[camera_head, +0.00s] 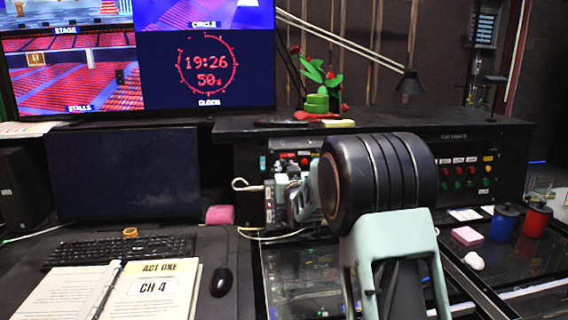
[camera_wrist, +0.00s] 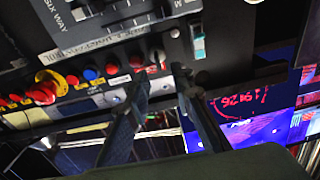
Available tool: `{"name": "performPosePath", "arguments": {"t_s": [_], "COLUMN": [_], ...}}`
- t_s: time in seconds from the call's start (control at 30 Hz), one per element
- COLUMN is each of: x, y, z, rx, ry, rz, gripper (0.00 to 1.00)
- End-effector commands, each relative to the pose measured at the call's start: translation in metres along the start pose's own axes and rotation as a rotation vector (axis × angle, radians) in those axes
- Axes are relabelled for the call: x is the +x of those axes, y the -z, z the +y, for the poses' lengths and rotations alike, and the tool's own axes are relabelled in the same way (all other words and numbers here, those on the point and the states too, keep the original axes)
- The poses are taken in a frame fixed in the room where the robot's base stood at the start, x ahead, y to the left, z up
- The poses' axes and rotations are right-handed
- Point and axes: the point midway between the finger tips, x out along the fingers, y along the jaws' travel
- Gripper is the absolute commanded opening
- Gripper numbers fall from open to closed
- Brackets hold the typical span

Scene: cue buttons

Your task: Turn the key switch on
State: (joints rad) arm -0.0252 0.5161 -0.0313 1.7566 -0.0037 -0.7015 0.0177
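In the wrist view, a dark control panel (camera_wrist: 120,22) carries a row of small controls. A small round metal-rimmed switch (camera_wrist: 157,57) at the right end of the row may be the key switch; it is too small to tell its turned position. My gripper (camera_wrist: 160,82) is open, with a gap between its two fingers. Its fingertips are close to this switch, one on each side below it in the picture; I cannot tell whether they touch anything. In the head view, my gripper (camera_head: 302,198) is at the panel's left part, and my arm hides much of the panel.
Near the switch are a red mushroom button (camera_wrist: 45,90), a blue button (camera_wrist: 90,74) and several others. In the head view, a dark monitor (camera_head: 125,172), a keyboard (camera_head: 120,250) and an open binder (camera_head: 115,290) are left. A blue cup (camera_head: 503,222) and red cup (camera_head: 536,219) stand right.

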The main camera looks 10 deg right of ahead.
Motion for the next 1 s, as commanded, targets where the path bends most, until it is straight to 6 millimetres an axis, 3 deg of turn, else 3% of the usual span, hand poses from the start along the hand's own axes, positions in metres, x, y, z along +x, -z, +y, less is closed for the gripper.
{"name": "performPosePath", "arguments": {"t_s": [0.23, 0.63, 0.83, 1.0], "x": [0.026, 0.032, 0.031, 0.031], "y": [0.001, 0.000, 0.000, 0.000], "z": [0.000, 0.000, 0.000, 0.000], "rx": [0.000, 0.000, 0.000, 0.000], "ry": [0.000, 0.000, 0.000, 0.000], "rz": [0.001, 0.000, 0.000, 0.000], "gripper": [0.21, 0.21, 0.01, 0.00]}}
